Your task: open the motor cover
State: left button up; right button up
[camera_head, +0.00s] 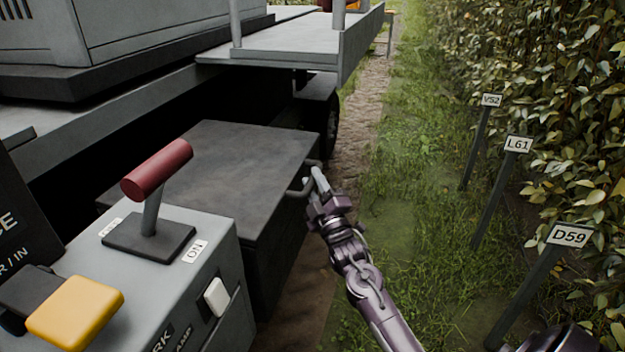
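The motor cover (235,160) seems to be the dark grey flat lid on a box beside the vehicle. It looks closed, lying flat on the box. A grey bar handle (297,193) sticks out from its right side. My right gripper (319,180) is at this handle, its light fingertips touching or very close to it. The fingers overlap in this view, so I cannot tell whether they are closed around the bar. My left gripper is not in view.
A grey control panel (218,248) with a red-handled lever (157,170), a yellow-topped control (75,312) and a white switch (217,296) stands in front of the box. A vehicle deck (290,50) overhangs behind. Signposts (518,144) and a hedge line the right; grass lies between.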

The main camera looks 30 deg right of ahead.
jog(key=shift+w+r, duration=0.2)
jog(key=shift+w, duration=0.15)
grip_shut()
